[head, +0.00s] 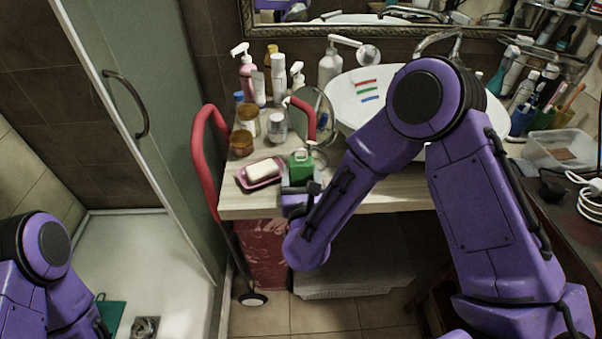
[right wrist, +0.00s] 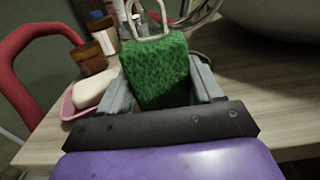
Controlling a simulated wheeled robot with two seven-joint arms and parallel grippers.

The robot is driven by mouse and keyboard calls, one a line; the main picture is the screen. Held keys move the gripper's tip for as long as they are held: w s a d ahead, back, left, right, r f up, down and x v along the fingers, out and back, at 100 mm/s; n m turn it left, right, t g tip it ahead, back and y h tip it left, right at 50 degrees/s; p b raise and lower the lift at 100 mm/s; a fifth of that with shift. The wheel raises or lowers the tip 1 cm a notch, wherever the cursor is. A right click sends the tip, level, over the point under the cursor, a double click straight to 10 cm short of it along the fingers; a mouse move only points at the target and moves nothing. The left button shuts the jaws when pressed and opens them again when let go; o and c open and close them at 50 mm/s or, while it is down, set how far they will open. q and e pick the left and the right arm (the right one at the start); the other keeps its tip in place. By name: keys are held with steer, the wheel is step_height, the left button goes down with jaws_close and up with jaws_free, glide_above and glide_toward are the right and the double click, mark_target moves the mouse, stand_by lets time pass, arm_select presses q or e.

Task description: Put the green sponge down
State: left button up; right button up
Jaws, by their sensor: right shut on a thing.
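The green sponge (head: 301,165) is at the front of the wooden counter (head: 395,188), just right of a pink soap dish (head: 244,184) with a white soap bar. It also shows large in the right wrist view (right wrist: 160,75), upright between the two fingers. My right gripper (head: 300,182) is shut on the sponge at the counter's front edge. Whether the sponge's underside touches the counter is hidden. My left arm shows at the lower left, but its gripper is not visible.
A round mirror (head: 312,110) stands behind the sponge, with bottles and jars (head: 249,120) at the back left. A white basin (head: 345,95) holds coloured strips at the right. A red-handled cart (head: 200,150) stands at the counter's left edge. Bare counter lies right of the gripper.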

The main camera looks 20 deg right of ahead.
steer(key=shift+s+f, duration=0.1)
steer(key=o, duration=1)
steer(key=shift+r, duration=0.3)
steer(key=shift+b+v, duration=1.5)
steer(key=shift+v, duration=4.45)
